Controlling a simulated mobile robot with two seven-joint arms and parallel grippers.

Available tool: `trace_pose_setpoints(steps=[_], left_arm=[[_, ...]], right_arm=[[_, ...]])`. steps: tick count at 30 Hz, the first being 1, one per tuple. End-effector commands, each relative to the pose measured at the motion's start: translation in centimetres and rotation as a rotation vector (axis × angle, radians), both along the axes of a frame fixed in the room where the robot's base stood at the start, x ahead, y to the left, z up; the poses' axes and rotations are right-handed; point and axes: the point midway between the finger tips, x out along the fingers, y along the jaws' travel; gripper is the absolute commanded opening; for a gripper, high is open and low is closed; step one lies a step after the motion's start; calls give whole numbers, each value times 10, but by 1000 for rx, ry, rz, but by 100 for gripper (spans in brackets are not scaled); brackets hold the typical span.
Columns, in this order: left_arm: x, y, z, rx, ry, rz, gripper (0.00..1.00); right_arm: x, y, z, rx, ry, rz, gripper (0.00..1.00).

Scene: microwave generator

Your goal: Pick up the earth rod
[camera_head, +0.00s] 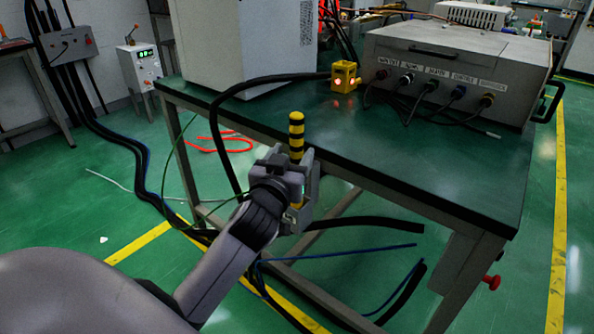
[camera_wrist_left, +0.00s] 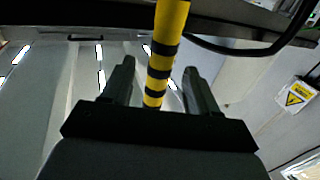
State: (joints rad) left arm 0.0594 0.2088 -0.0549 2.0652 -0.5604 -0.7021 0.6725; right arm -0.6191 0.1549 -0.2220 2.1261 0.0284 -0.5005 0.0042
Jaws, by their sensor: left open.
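The earth rod (camera_head: 296,136) is yellow with black bands and stands upright at the near edge of the green-topped table. Its upper part shows above my left gripper (camera_head: 294,172), and a bit of yellow shows below it; the middle is hidden by the gripper. In the left wrist view, the rod (camera_wrist_left: 163,52) passes between the two fingers of my left gripper (camera_wrist_left: 159,68), with a visible gap on the left side. The gripper is open around the rod. My right gripper is in neither view.
A black cable (camera_head: 225,110) arches close to my left gripper. Loose cables lie below on the floor.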

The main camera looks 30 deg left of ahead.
Motion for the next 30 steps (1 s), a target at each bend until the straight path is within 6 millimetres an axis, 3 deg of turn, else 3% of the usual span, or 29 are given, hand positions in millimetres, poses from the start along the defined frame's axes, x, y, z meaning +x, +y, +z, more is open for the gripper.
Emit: trace_pose_setpoints(steps=[7,17,22,23,30], left_arm=[[29,10,3,2,0,-1,59],[34,11,3,1,1,-2,59],[33,11,3,1,1,-2,4],[33,11,3,1,1,-2,0],[33,11,4,2,-2,-2,0]], right_arm=[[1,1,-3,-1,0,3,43],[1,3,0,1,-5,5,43],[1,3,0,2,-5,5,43],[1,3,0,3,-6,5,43],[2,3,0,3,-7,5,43]])
